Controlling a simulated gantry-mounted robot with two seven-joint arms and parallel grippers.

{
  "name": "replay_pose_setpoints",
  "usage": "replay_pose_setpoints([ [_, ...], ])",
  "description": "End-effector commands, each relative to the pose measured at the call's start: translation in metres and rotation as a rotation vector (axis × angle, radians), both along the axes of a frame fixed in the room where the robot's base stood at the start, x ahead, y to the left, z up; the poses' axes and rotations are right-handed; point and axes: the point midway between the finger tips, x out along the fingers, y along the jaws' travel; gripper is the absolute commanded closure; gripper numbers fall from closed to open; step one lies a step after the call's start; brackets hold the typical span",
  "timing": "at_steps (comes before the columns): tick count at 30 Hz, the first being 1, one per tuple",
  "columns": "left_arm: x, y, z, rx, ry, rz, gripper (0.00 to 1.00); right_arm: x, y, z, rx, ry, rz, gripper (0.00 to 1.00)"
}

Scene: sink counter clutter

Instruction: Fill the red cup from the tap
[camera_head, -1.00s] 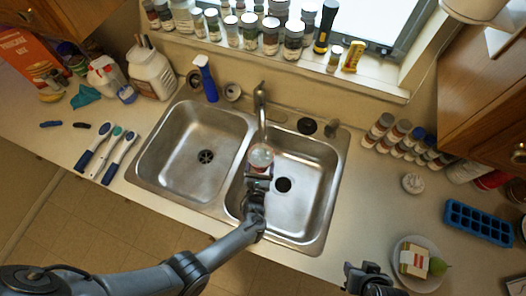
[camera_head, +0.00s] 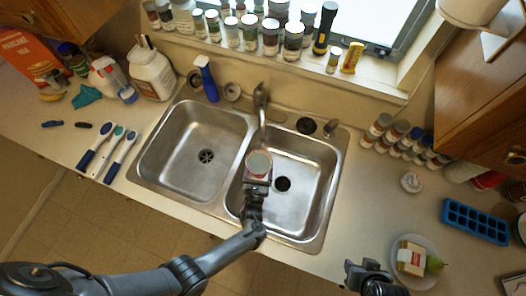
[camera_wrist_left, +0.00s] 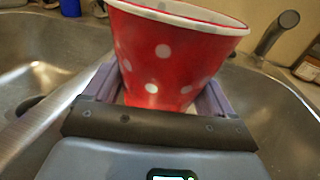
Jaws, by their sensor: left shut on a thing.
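The red cup (camera_head: 259,164) is upright over the sink, near the divider between the basins. It is red with white dots and a pale rim in the left wrist view (camera_wrist_left: 165,55). My left gripper (camera_head: 257,179) is shut on it, with a finger on each side. The cup's mouth looks pale grey from above; I cannot tell how much water is inside. The tap (camera_head: 262,105) stands behind the cup, its spout pointing toward it. My right gripper (camera_head: 366,277) is at the bottom edge, away from the sink; its jaws are unclear.
The double sink has a left basin (camera_head: 185,165) and a right basin (camera_head: 308,190), both otherwise empty. A blue spray bottle (camera_head: 208,80) stands behind the left basin. A plate (camera_head: 424,278) with food sits at front right, near a blue ice tray (camera_head: 476,222).

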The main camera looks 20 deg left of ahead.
Motion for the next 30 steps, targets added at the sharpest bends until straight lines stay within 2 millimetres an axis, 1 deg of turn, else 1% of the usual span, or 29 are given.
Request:
replay_pose_setpoints([
  [1, -0.006, 0.000, -0.007, 0.002, 0.014, -0.002, 0.43, 0.000, 0.000, -0.001, 0.000, 0.000, 0.000, 0.58],
  [8, -0.007, 0.000, -0.006, 0.002, 0.015, -0.002, 0.43, 0.000, 0.001, 0.000, 0.004, 0.000, -0.003, 0.58],
  [11, -0.009, 0.000, -0.001, 0.003, 0.014, -0.002, 0.43, 0.000, 0.001, 0.004, 0.006, 0.000, -0.004, 0.58],
  [19, -0.020, -0.003, 0.025, 0.002, 0.007, -0.002, 0.43, 0.000, 0.002, 0.020, 0.009, 0.000, -0.006, 0.58],
  [20, -0.021, -0.002, 0.025, 0.004, 0.006, -0.001, 0.43, 0.000, 0.002, 0.017, 0.011, 0.000, -0.006, 0.58],
  [24, -0.026, -0.003, 0.037, 0.005, 0.003, 0.000, 0.43, 0.000, 0.002, 0.015, 0.010, -0.001, -0.006, 0.58],
  [30, -0.031, -0.006, 0.046, 0.002, 0.005, -0.001, 0.43, 0.000, 0.002, 0.014, 0.009, 0.000, -0.005, 0.58],
])
